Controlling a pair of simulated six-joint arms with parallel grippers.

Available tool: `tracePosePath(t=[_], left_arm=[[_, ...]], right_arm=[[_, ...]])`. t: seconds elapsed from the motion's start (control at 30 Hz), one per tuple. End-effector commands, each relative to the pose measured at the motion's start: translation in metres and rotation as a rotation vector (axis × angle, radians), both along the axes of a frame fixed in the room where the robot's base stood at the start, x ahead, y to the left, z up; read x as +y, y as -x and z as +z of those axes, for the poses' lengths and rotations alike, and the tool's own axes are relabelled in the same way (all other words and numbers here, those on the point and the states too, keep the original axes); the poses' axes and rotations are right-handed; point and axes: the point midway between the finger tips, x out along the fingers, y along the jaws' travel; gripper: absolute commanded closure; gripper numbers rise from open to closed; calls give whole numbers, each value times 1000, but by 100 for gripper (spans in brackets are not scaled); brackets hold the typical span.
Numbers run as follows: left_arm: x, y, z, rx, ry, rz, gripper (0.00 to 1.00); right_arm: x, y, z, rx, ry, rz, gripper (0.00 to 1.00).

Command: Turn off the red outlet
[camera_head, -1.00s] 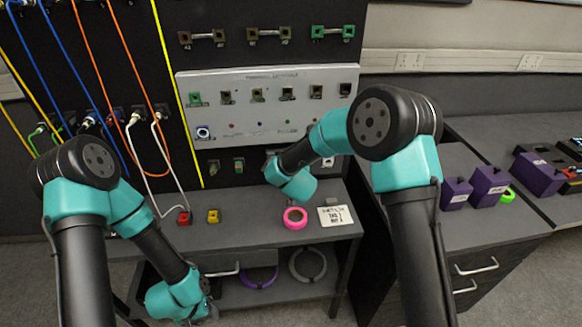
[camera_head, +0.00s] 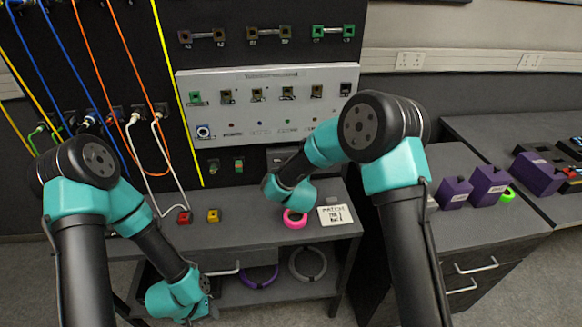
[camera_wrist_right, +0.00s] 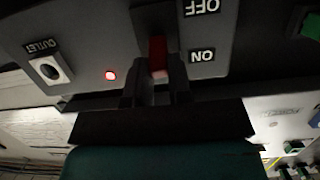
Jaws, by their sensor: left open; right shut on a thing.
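In the right wrist view, which is upside down, a grey outlet box (camera_wrist_right: 100,35) fills the top. It has a red switch lever (camera_wrist_right: 158,55) beside the ON label, with the OFF label at the picture's top edge. A small red lamp (camera_wrist_right: 111,75) glows next to a round socket marked OUTLET (camera_wrist_right: 49,69). My right gripper (camera_wrist_right: 155,85) is shut on the red lever. In the head view its jaws are hidden behind my right wrist, against the wall panel. My left gripper (camera_head: 208,305) hangs low, open, in front of the bench; its fingers show poorly.
A pink ring (camera_head: 295,219), a sign card (camera_head: 336,215), a red block (camera_head: 184,217) and a yellow block (camera_head: 213,215) lie on the bench. Cables hang on the left wall. Purple boxes (camera_head: 489,186) stand on the right counter.

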Motion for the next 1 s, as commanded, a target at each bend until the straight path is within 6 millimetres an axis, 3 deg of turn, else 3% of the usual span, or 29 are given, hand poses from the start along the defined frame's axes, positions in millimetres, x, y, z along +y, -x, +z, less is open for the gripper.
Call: tracePosePath(t=[0.53,0.57,0.6,0.8,1.0], left_arm=[[0,0,0,0,0,0,57],[0,0,0,0,0,0,57],[0,0,0,0,0,0,57],[0,0,0,0,0,0,57],[0,0,0,0,0,0,57]], right_arm=[[0,1,-3,-89,-7,2,100],[0,1,-3,-89,-7,2,80],[0,1,-3,-89,-7,2,76],[0,2,-3,-88,-7,2,57],[0,2,-3,-87,-7,2,55]])
